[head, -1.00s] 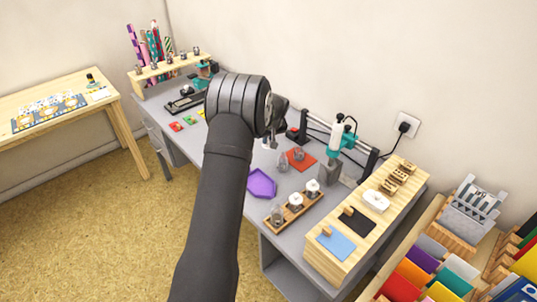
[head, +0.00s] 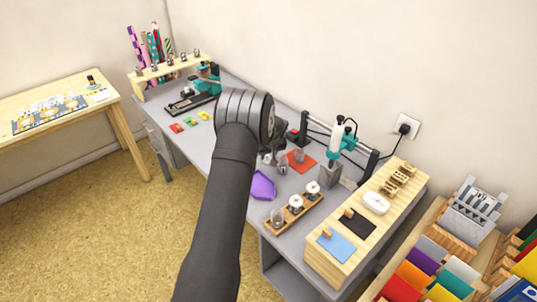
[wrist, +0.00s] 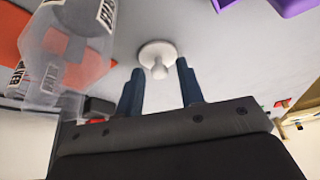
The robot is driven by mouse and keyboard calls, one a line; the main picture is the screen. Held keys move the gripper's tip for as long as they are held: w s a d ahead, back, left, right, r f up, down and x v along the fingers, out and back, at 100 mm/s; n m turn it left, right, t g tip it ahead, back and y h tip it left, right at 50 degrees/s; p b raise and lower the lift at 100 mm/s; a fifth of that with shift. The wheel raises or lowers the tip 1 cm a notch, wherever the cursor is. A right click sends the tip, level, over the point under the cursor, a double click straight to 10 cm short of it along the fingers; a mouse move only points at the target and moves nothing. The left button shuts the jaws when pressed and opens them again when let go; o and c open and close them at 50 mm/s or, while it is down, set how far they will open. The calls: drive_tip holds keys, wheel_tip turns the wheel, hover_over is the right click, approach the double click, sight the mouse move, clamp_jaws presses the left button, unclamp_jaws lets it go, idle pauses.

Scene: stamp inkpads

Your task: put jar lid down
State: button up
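The white jar lid (wrist: 158,50) shows in the wrist view, with its round knob facing my gripper. It appears to lie on the grey desk top. My gripper (wrist: 160,72) is open, its two dark blue fingers apart on either side of the knob with visible gaps. Whether the fingertips reach down to the knob's height I cannot tell. Clear labelled jars (wrist: 62,45) stand close by at the left of the wrist view; they also show near the red mat (head: 301,161) in the head view. In the head view my arm hides the lid and most of my gripper.
A purple tray (head: 263,186) lies close to my gripper. A wooden holder (head: 297,211) with several jars stands at the desk's front edge. The desk's left part has free room.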

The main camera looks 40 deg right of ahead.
sight(269, 156)
drive_tip(key=v, duration=1.2)
drive_tip(key=shift+r, duration=0.15)
drive_tip(key=shift+w, duration=0.1)
drive_tip(key=x, duration=1.2)
drive_tip(key=shift+r, duration=1.85)
